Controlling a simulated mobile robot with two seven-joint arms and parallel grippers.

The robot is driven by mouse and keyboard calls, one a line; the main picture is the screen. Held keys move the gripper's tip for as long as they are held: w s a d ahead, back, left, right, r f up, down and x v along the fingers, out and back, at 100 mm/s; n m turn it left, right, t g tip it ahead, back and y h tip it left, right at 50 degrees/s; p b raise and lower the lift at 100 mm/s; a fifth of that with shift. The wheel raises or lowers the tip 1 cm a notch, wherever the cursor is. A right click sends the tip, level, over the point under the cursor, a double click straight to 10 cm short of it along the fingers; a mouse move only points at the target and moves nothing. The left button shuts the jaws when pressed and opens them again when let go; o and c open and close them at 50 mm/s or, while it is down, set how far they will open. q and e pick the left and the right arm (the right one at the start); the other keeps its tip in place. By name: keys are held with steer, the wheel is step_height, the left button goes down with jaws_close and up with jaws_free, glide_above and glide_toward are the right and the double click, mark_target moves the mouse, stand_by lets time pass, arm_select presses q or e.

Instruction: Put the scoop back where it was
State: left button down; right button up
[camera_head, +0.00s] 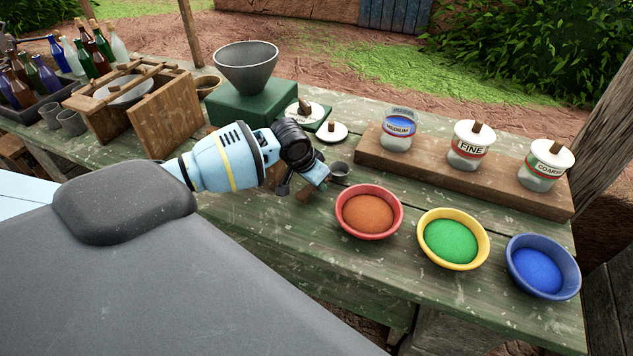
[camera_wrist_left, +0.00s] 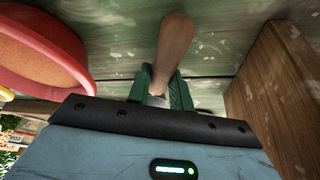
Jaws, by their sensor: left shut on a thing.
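The scoop is a small grey metal cup (camera_head: 340,169) with a wooden handle (camera_head: 303,195). My left gripper (camera_head: 319,182) is shut on it, low over the green table just left of the red bowl. In the left wrist view the wooden handle (camera_wrist_left: 172,50) sticks out between the green finger pads (camera_wrist_left: 165,92), with a bit of metal at its base. The cup is hidden there. I cannot tell if the scoop touches the table. My right gripper is not in view.
Red (camera_head: 369,212), yellow (camera_head: 453,239) and blue (camera_head: 543,266) bowls of coloured grains stand along the front. Behind them a wooden board (camera_head: 480,187) holds jars. A lid (camera_head: 331,132), a green block with a funnel (camera_head: 246,68) and a wooden box (camera_head: 168,118) stand behind my left arm.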

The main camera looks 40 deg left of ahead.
arm_select(q)
steer(key=shift+f, duration=0.35)
steer(key=c, duration=1.3)
jaws_free()
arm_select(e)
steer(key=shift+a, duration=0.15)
arm_select(q)
steer(key=shift+o, duration=0.2)
steer(key=shift+r, duration=0.1)
steer(key=p+v, duration=0.1)
steer(key=v, duration=0.9)
steer(key=shift+r+p, duration=0.35)
steer(key=shift+r, duration=0.05)
steer(key=shift+s+r, duration=0.4)
steer(key=shift+r, duration=0.2)
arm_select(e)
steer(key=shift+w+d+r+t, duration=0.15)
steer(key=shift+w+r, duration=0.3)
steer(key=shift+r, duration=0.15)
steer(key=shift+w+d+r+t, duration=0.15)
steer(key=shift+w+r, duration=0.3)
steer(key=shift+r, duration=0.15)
